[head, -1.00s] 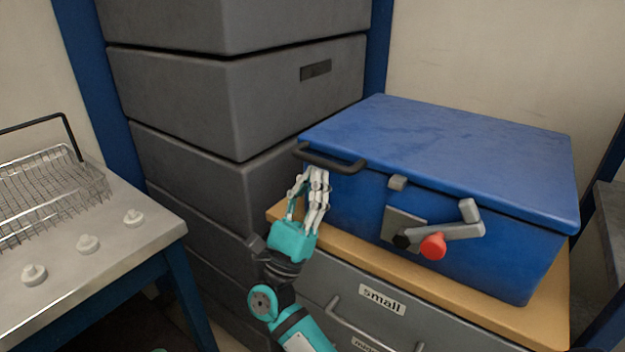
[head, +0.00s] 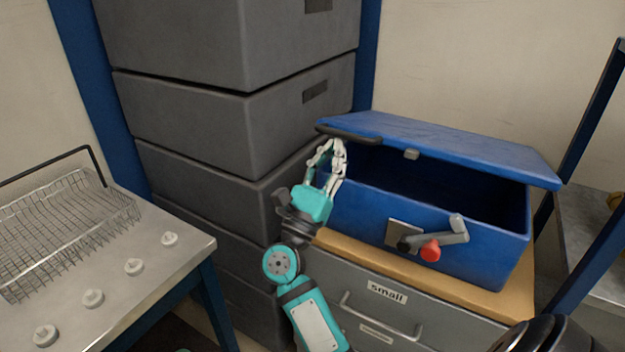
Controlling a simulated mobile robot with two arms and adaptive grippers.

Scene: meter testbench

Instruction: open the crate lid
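The blue crate (head: 440,228) stands on a wooden-topped cabinet. Its blue lid (head: 450,142) is raised partway at the front, and a dark gap shows the inside. A dark handle (head: 350,134) sits on the lid's front edge at the left. I cannot tell whether the fingers are closed around the handle or press up from below. The latch with a red knob (head: 430,253) is on the crate's front.
A grey drawer cabinet (head: 385,312) labelled "small" is under the crate. Grey stacked boxes (head: 225,130) stand left of it. At the left, a table (head: 180,268) holds a wire basket (head: 65,225) and several pale knobs. A blue post (head: 590,125) stands at the right.

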